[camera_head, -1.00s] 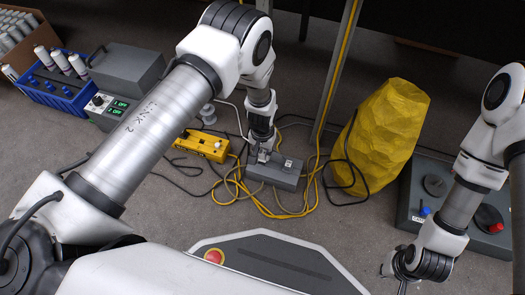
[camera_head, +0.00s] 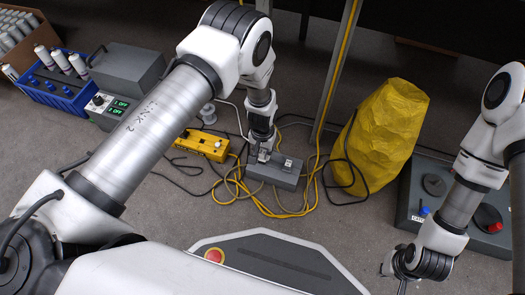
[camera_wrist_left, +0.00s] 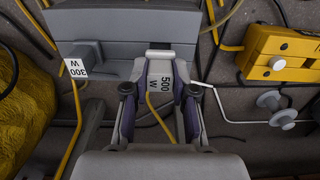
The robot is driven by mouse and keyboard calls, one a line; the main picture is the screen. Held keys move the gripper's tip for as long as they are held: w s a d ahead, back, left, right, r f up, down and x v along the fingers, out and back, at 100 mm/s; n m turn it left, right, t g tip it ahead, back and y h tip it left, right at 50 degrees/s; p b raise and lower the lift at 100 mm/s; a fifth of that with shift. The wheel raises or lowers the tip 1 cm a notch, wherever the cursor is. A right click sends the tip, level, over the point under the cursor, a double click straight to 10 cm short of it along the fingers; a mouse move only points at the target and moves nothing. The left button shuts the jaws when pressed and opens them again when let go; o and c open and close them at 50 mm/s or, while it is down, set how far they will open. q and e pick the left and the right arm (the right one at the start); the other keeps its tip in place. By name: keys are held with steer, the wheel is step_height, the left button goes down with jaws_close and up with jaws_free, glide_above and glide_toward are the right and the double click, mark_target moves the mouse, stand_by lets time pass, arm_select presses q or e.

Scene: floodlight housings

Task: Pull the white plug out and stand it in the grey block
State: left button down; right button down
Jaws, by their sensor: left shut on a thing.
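My left gripper (camera_wrist_left: 156,105) is shut on a pale plug (camera_wrist_left: 160,75) with a 500 W label. The plug is between the fingers at the edge of the grey block (camera_wrist_left: 115,25); I cannot tell whether it is seated. In the head view the left gripper (camera_head: 263,153) points down at the same grey block (camera_head: 272,178). A grey plug with a 300 W label (camera_wrist_left: 78,67) is at the block's other end. My right gripper (camera_head: 394,274) is far from the block at lower right, and its fingers are too unclear to read.
A yellow box (camera_head: 203,145) stands left of the block, with yellow and black cables looping around. A yellow faceted sack (camera_head: 382,135) stands to the right. A metal post (camera_head: 333,75) rises behind. A grey control panel (camera_head: 409,200) lies at right, and a blue crate (camera_head: 55,90) at far left.

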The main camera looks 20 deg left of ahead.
arm_select(q)
steer(key=shift+f+b, duration=0.85)
steer(key=shift+f, duration=0.3)
stand_by(0.4)
steer(key=c, duration=0.9)
jaws_free()
steer(key=shift+o, duration=0.2)
steer(key=shift+r, duration=0.1)
step_height(320, 180, up, 7)
steer(key=p, duration=0.6)
steer(key=shift+p, duration=0.35)
